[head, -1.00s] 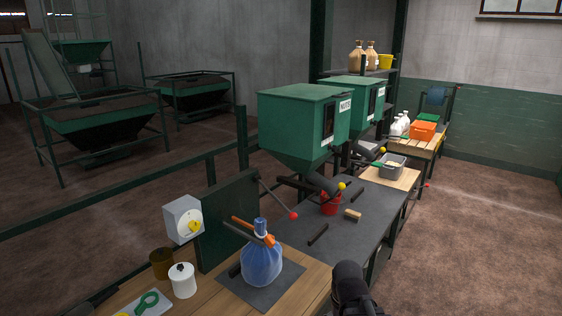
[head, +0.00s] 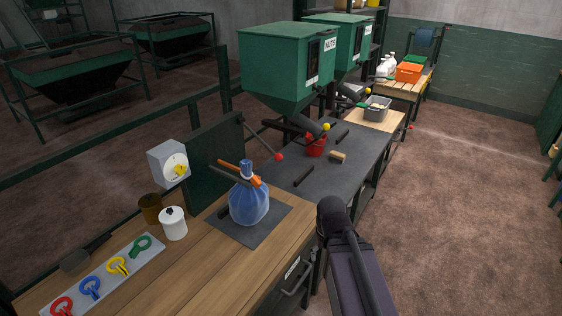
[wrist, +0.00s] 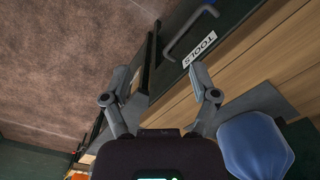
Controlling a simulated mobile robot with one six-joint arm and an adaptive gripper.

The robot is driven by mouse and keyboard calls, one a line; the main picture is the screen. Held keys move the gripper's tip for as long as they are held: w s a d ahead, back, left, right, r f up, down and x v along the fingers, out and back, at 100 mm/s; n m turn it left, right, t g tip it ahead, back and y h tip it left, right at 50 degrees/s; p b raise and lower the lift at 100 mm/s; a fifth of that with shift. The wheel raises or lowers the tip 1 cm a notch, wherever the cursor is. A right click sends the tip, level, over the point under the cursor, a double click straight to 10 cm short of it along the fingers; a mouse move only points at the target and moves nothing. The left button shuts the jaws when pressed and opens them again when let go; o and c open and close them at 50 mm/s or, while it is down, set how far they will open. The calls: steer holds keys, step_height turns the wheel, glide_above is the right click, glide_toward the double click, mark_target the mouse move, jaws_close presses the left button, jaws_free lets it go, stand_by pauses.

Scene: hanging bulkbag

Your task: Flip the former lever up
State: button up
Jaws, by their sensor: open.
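A dark lever with a red ball knob (head: 279,157) slopes down to the right from the dark green panel (head: 218,157); it looks like the former lever, though no label shows. A blue bag (head: 249,204) stands on a dark mat beside the panel, with an orange bar (head: 238,172) at its neck. The blue bag also shows at the lower right of the wrist view (wrist: 255,148). My gripper (wrist: 160,75) is open and empty, its fingers above the front edge of the bench near the TOOLS drawer. The lever is not visible in the wrist view.
A grey switch box (head: 169,164) is left of the panel. A brown cup (head: 150,208), a white jar (head: 173,223) and a tray of coloured rings (head: 105,284) are on the wooden bench. A green NUTS hopper (head: 285,62) overhangs the dark counter. Floor to the right is clear.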

steer(key=shift+w+a+f, duration=0.15)
steer(key=shift+w, duration=0.25)
steer(key=c, duration=0.7)
steer(key=w+a+m+y+b, duration=0.1)
steer(key=w+m, duration=0.1)
steer(key=w, duration=0.1)
steer(key=w+a+f+m+t+y+b, duration=0.1)
steer(key=w+m, duration=0.1)
steer(key=w, duration=0.1)
steer(key=w+a+m+t+y+b, duration=0.1)
steer(key=w+y, duration=0.1)
steer(key=w, duration=0.1)
steer(key=shift+w+a+f+m, duration=0.1)
steer(key=shift+w+f+m, duration=0.2)
steer(key=shift+m, duration=0.1)
jaws_close()
steer(key=w+r+m+t+y+b, duration=0.2)
steer(key=w+m+t+y+b, duration=0.1)
steer(key=w+m, duration=0.6)
steer(key=w+d+r+m+t+y+b, duration=0.1)
steer(key=w+r+m+t+y+b, duration=0.2)
steer(key=w+m, duration=0.6)
steer(key=w+t+y+b, duration=0.1)
steer(key=w, duration=0.5)
steer(key=shift+w+d+r+m+t, duration=0.2)
steer(key=shift+d+r+m+t, duration=0.1)
steer(key=shift+r+t, duration=0.1)
